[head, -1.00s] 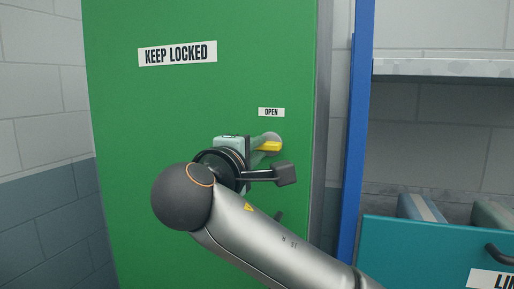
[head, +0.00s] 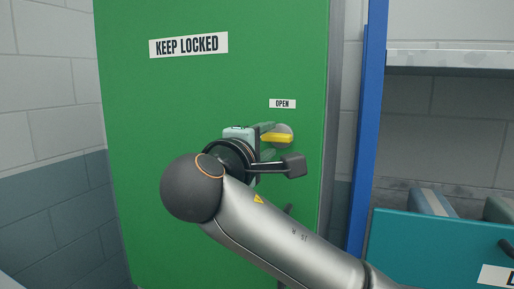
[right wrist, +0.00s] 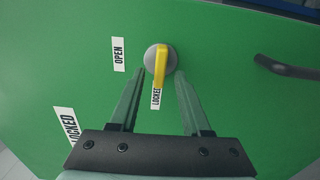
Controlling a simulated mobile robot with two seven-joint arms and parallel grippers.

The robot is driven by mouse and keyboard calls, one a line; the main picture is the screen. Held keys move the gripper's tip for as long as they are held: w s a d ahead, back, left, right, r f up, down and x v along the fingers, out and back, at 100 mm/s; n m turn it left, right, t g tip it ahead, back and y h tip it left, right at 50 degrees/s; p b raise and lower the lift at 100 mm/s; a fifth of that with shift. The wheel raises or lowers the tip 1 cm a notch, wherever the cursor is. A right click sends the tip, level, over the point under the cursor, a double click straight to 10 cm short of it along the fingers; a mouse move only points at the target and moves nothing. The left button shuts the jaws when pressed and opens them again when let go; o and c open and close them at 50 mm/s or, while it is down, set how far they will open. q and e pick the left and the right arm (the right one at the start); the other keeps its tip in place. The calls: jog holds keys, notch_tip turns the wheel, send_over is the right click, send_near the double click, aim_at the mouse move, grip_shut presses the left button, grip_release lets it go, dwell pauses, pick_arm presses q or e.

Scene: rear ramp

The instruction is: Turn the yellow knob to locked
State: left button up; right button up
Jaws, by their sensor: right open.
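The yellow knob (head: 279,137) is a bar on a round grey base on the green door. In the head view the bar lies level, pointing left. In the right wrist view the yellow knob (right wrist: 161,66) points at the LOCKED label (right wrist: 156,98), and the OPEN label (right wrist: 119,54) lies to its side. My right gripper (right wrist: 160,77) is open, with one finger on each side of the bar and a gap showing to each. In the head view the right gripper (head: 268,134) hides the LOCKED label. My left gripper is not in view.
The green door carries a KEEP LOCKED sign (head: 189,45) and a dark handle (right wrist: 286,67). A blue post (head: 366,130) stands right of it. Further right are a grey shelf (head: 450,60) and a teal bin front (head: 430,247). A block wall is at left.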

jog(key=p+v, duration=0.7)
jog(key=v, duration=0.5)
jog(key=shift+p, duration=0.3)
